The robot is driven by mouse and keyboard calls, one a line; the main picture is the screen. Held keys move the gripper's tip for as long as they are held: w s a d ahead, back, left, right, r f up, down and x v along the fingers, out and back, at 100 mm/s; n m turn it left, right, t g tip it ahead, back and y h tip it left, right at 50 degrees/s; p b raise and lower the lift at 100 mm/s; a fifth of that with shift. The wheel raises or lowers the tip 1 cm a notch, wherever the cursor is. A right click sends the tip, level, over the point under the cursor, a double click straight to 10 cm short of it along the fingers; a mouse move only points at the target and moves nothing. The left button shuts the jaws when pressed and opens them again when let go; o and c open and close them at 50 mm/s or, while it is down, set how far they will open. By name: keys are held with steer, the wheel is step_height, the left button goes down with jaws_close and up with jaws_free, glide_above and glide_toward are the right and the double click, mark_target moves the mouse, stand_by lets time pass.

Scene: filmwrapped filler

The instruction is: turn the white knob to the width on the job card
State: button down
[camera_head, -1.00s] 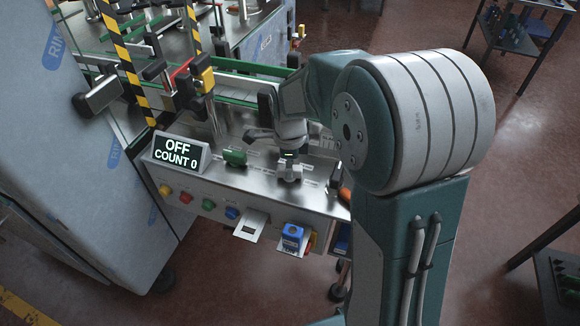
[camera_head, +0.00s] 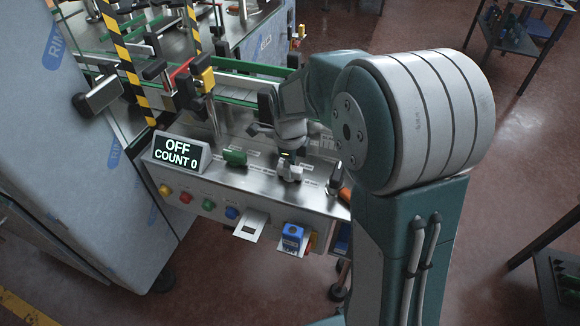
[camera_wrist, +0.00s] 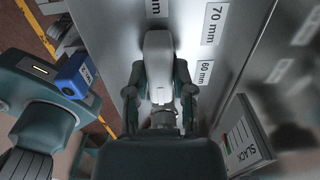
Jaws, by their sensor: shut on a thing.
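The white knob (camera_wrist: 159,65) is a long rounded handle in the wrist view, between the two fingers of my gripper (camera_wrist: 159,98), which is shut on it. Its far end points up the picture, towards a partly cut-off label. Labels for 70 mm (camera_wrist: 213,22) and 60 mm (camera_wrist: 205,75) lie to its right. In the head view the knob (camera_head: 290,171) shows small on the steel panel, below my gripper (camera_head: 288,160). I cannot make out a readable job card in either view.
A display (camera_head: 176,153) reads OFF, COUNT 0. Coloured buttons (camera_head: 208,204) line the panel's front, with a blue block (camera_head: 292,236) to their right. In the wrist view a SLACK gauge (camera_wrist: 246,140) stands close to the right of my gripper.

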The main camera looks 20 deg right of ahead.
steer(key=shift+c, duration=2.4)
jaws_free()
steer(key=shift+w+a, duration=0.15)
step_height(320, 180, up, 12)
steer(key=shift+f, duration=0.1)
steer(key=s+r+n+t, duration=0.2)
steer(key=s+n+t, duration=0.3)
steer(key=s+n, duration=1.6)
steer(key=n, duration=0.4)
steer(key=shift+t, duration=0.3)
